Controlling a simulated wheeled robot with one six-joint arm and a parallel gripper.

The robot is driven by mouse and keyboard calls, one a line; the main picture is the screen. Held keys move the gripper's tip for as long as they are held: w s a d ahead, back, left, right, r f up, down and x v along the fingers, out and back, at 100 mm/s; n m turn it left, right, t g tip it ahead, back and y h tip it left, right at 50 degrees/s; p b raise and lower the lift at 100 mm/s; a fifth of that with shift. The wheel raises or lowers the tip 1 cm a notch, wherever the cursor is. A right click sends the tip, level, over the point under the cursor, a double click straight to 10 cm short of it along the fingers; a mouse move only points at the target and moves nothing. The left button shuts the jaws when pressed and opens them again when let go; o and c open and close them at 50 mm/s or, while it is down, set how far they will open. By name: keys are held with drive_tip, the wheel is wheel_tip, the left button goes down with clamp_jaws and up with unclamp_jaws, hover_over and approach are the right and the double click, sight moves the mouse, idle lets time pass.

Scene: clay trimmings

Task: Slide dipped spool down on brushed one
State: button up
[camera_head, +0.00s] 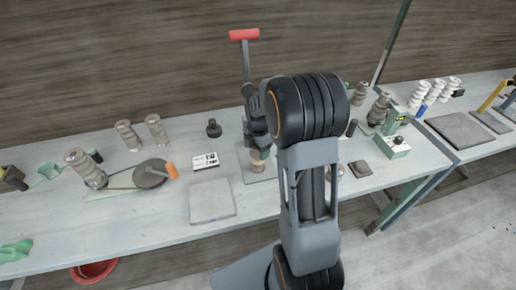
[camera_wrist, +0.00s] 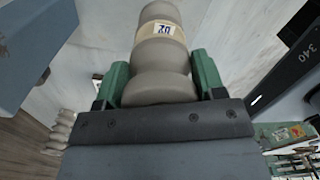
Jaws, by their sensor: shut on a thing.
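My gripper (camera_wrist: 160,80) has its two green fingers shut on a grey-brown clay spool (camera_wrist: 158,48), which has a pale band and a dark-marked label. Which spool is dipped or brushed cannot be made out.
A red-handled lever (camera_head: 244,35) stands upright behind my gripper. At left are grey spools (camera_head: 128,135) and a dark round wheel (camera_head: 150,173). A pale slab (camera_head: 212,202) and a labelled card (camera_head: 205,161) lie left of my gripper. White spools (camera_head: 418,95) stand at right.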

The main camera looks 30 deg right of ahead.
drive_tip(key=shift+f+b, duration=0.75)
drive_tip(key=shift+f, duration=0.35)
drive_tip(key=shift+f, duration=0.1)
drive_tip(key=o, duration=1.1)
drive_tip(key=shift+o, duration=0.2)
wheel_tip(320, 180, up, 14)
drive_tip(key=shift+b, duration=0.4)
